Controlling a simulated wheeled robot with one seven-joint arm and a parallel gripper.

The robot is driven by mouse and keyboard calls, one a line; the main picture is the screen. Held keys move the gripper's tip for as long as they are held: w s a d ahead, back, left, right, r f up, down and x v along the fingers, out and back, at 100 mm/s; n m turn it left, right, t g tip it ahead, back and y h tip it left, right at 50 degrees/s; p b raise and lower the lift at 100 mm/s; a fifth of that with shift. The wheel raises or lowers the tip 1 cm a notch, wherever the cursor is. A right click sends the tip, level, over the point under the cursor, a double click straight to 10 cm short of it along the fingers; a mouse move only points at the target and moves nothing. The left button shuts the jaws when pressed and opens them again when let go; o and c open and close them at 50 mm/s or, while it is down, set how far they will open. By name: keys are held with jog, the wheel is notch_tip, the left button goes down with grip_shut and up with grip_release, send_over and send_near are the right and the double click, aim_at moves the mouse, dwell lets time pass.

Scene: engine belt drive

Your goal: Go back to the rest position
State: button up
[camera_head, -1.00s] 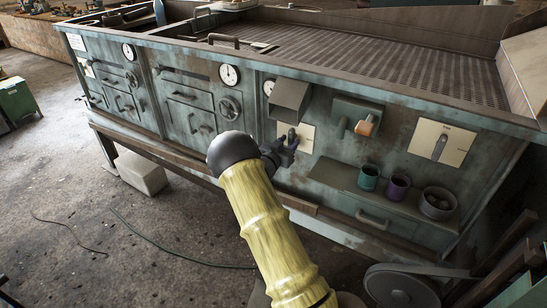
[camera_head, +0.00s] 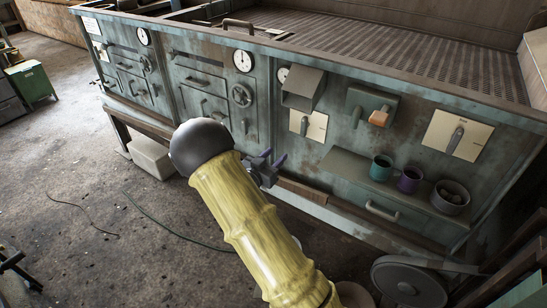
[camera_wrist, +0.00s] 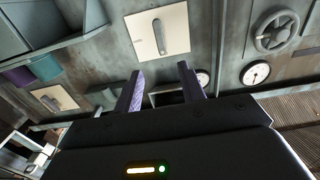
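My gripper (camera_head: 270,162) is at the end of my yellow arm, in front of the green machine's front panel. It is open and empty, with its two purple fingers apart; they also show in the wrist view (camera_wrist: 160,92). A cream switch plate with a grey lever (camera_head: 308,124) is on the panel to the upper right of my gripper, and in the wrist view it (camera_wrist: 158,32) is above the fingers. My gripper is clear of the plate and its lever.
A grey hood (camera_head: 303,90) juts out above the switch plate. A shelf holds a teal mug (camera_head: 381,168), a purple mug (camera_head: 409,180) and a round pot (camera_head: 450,197). Floor at left is mostly free.

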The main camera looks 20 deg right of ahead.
dwell(0.5)
jog(key=s+a+r+n+g+y, duration=0.1)
jog(key=s+a+n+g+y, duration=0.2)
jog(key=s+a+n+y, duration=0.65)
jog(key=s+d+r+g+y, duration=0.1)
jog(key=s+g+y, duration=0.15)
jog(key=s, duration=0.65)
jog(key=s+d+r+g+y, duration=0.1)
jog(key=s+d+g+y, duration=0.15)
jog(key=s, duration=0.55)
notch_tip(320, 180, up, 18)
jog(key=a+p, duration=0.1)
jog(key=p, duration=1.7)
jog(key=shift+r+n+p, duration=0.15)
jog(key=shift+n+p, duration=0.2)
jog(key=shift+s, duration=0.1)
